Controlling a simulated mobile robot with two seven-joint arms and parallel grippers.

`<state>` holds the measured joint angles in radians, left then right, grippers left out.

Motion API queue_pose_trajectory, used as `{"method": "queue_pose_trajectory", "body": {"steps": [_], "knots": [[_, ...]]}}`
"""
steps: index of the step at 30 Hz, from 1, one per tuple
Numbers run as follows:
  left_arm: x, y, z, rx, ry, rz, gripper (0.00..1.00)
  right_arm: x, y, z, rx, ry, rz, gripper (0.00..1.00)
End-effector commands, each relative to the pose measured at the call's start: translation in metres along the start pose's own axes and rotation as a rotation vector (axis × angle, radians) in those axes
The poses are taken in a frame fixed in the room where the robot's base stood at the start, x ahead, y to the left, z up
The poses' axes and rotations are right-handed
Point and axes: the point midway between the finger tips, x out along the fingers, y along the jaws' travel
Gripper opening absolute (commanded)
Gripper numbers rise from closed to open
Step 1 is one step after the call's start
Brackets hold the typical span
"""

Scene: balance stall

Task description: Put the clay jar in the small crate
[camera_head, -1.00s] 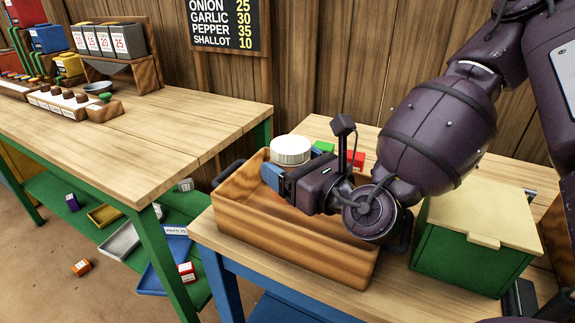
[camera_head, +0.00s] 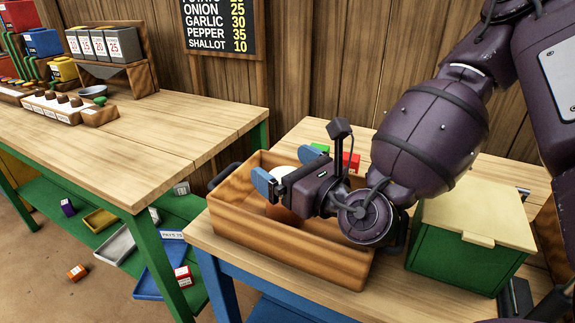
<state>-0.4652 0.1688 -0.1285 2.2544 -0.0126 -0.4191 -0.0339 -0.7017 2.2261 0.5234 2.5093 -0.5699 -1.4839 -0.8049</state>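The clay jar has a pale lid (camera_head: 284,174) and a reddish-brown body (camera_head: 279,213). It is inside the wooden small crate (camera_head: 292,250) on the right-hand table, low between the walls and partly hidden by my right gripper. My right gripper (camera_head: 287,169) is over the crate with its blue fingers spread wide apart. It appears to be open and off the jar, with the lid showing lower, behind the gripper body. The jar's base is hidden, so I cannot see its contact with the crate floor. My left gripper is not in view.
A green box with a cream lid (camera_head: 477,220) stands right of the crate. A red block (camera_head: 351,161) and a green block (camera_head: 321,147) are behind it. A wooden counter (camera_head: 150,140) with goods stands at left, with trays on its green lower shelf. A price board (camera_head: 219,25) hangs behind.

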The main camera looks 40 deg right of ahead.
Motion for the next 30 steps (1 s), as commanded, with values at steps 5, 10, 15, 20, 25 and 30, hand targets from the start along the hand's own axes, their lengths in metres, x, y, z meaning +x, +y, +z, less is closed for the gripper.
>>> {"method": "queue_pose_trajectory", "body": {"steps": [5, 10, 15, 20, 25, 30], "knots": [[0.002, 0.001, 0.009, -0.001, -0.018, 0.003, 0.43, -0.002, -0.002, -0.017, -0.005, 0.036, -0.004, 1.0], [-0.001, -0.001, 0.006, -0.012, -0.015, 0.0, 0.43, -0.003, -0.002, 0.0, -0.004, 0.03, -0.005, 1.0], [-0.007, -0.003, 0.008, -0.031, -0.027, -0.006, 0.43, -0.018, -0.002, 0.002, -0.008, 0.027, -0.003, 1.0], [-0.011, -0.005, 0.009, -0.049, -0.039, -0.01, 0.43, -0.034, -0.001, 0.006, -0.006, 0.019, -0.002, 1.0], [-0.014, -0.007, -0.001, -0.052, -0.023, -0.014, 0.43, -0.05, -0.001, 0.008, -0.005, 0.015, -0.002, 1.0], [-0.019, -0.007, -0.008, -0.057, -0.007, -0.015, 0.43, -0.064, -0.001, 0.008, -0.003, 0.014, -0.001, 1.0]]}}
